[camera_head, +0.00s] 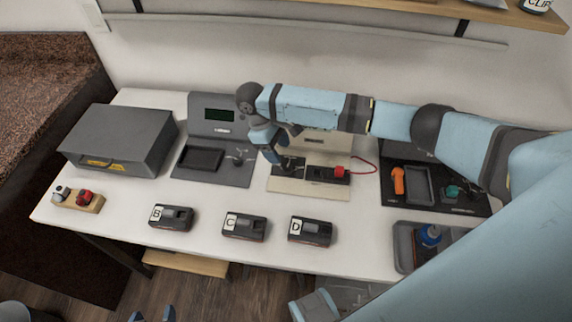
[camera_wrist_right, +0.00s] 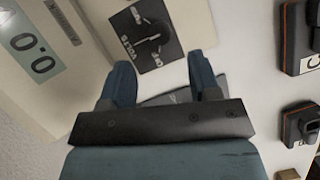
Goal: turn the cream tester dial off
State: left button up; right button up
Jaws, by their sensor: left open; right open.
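The cream tester (camera_head: 300,187) stands at the back middle of the table, partly covered by my right arm. Its black dial (camera_head: 289,167) sits on a dark plate at its left. In the right wrist view the dial (camera_wrist_right: 150,40) is on a black plate marked OFF and VOLTS, and the display (camera_wrist_right: 37,54) reads 0.0. My right gripper (camera_head: 281,147) is open and empty, its fingers (camera_wrist_right: 160,76) just short of the dial, apart from it in the picture. My left gripper (camera_head: 154,315) is open at the bottom edge, only its tips showing.
A grey tester (camera_head: 217,168) stands left of the cream one and a black one (camera_head: 437,208) right. A dark battery (camera_head: 322,174) with a red lead lies on the cream tester. Batteries B (camera_head: 172,217), C (camera_head: 244,228) and D (camera_head: 311,231) line the front. A grey box (camera_head: 118,135) stands left.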

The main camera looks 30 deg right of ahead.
aim_at(287, 167)
jog(key=x, duration=0.6)
jog(key=shift+s+f, duration=0.1)
jog(key=shift+f, duration=0.2)
jog(key=c, duration=0.9)
